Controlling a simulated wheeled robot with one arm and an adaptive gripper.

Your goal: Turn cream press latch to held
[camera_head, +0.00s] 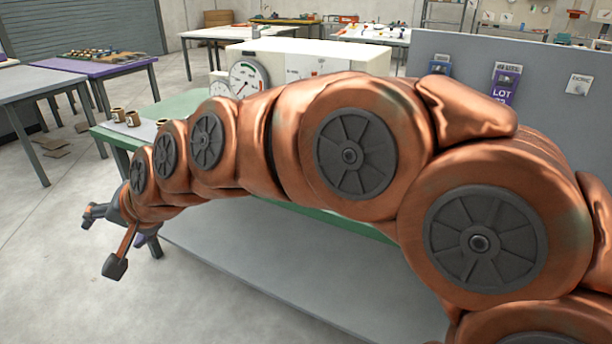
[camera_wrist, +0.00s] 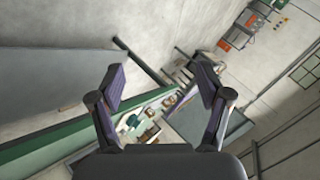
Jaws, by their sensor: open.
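A cream machine (camera_head: 345,52), likely the press, stands on the green bench behind my arm in the head view. My gripper (camera_head: 102,240) is at the far left, beyond the bench's left end, well away from the machine. In the wrist view my gripper (camera_wrist: 160,82) is open with nothing between its fingers, and the machine is not recognisable.
The green bench (camera_head: 190,106) has small brass-coloured pots (camera_head: 125,117) near its left end. A grey panel (camera_head: 460,62) with a purple lot sign (camera_head: 503,88) stands at the back right. A purple table (camera_head: 85,68) is farther left. Open floor (camera_head: 50,230) lies around my gripper.

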